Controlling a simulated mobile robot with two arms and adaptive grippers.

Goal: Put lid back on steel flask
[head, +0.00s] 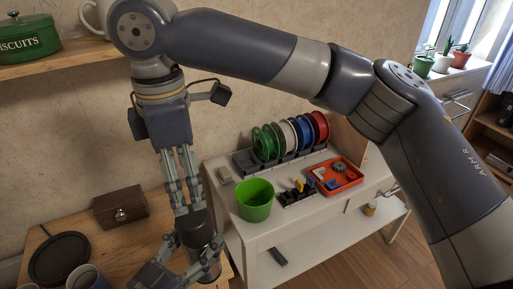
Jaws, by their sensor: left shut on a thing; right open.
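The steel flask (208,262) stands upright at the right end of the wooden table, low in the head view. A dark lid (195,226) shows at its top; whether it is fully seated I cannot tell. My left gripper (197,268) comes in low from the left and is shut on the flask's body, hiding part of it. My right gripper (184,208) points down from above, open, with its fingertips right at the lid. Its fingers partly cover the lid, and I cannot tell if they touch it.
A dark round mat (59,258), a mug (86,277) and a wooden box (120,208) are on the table to the left. A white bench (289,219) to the right holds a green bin (256,200), spools (290,136) and a red tray (337,176). A shelf (60,50) is upper left.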

